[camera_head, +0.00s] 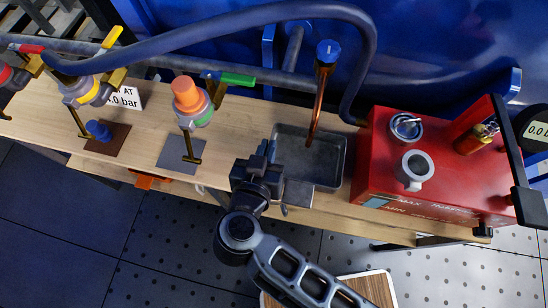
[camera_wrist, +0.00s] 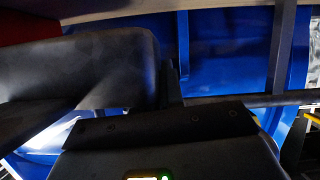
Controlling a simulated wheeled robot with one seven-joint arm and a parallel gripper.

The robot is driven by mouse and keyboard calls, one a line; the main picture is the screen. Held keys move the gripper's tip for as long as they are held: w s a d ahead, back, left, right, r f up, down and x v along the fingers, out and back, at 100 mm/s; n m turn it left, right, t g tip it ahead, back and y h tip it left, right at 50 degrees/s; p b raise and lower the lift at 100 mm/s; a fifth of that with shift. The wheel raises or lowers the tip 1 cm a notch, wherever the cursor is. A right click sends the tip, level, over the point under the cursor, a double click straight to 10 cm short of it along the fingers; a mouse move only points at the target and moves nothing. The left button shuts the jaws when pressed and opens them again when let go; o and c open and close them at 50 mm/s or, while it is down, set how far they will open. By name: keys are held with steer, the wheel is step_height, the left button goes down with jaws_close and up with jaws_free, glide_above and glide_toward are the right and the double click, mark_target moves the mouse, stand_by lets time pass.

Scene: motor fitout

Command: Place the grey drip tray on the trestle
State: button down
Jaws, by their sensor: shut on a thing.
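The grey drip tray (camera_head: 335,178) is a shallow rectangular tray with a raised rim, in the head view. It shows over the wooden bench top, beside the red box and below the end of a copper pipe. My gripper (camera_head: 264,158) is at the tray's left side, shut on its edge; the fingertips are partly hidden. I cannot tell whether the tray touches the wood. The long wooden top (camera_head: 232,146) may be the trestle. The wrist view shows dark gripper parts (camera_wrist: 165,140) and a large dark grey shape (camera_wrist: 80,65) that I cannot identify surely.
A red box (camera_head: 390,185) with gauges stands right of the tray. The copper pipe (camera_head: 318,105) hangs over the tray. Several valves, one orange-topped (camera_head: 188,95), stand to the left, with a grey pad (camera_head: 175,160). A smaller wood-topped surface (camera_head: 368,290) is at the bottom.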

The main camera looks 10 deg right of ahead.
steer(key=shift+f+b, duration=0.5)
steer(key=shift+f, duration=2.8)
steer(key=shift+f, duration=0.1)
steer(key=c, duration=1.3)
jaws_free()
steer(key=shift+o, duration=0.2)
steer(key=v, duration=1.2)
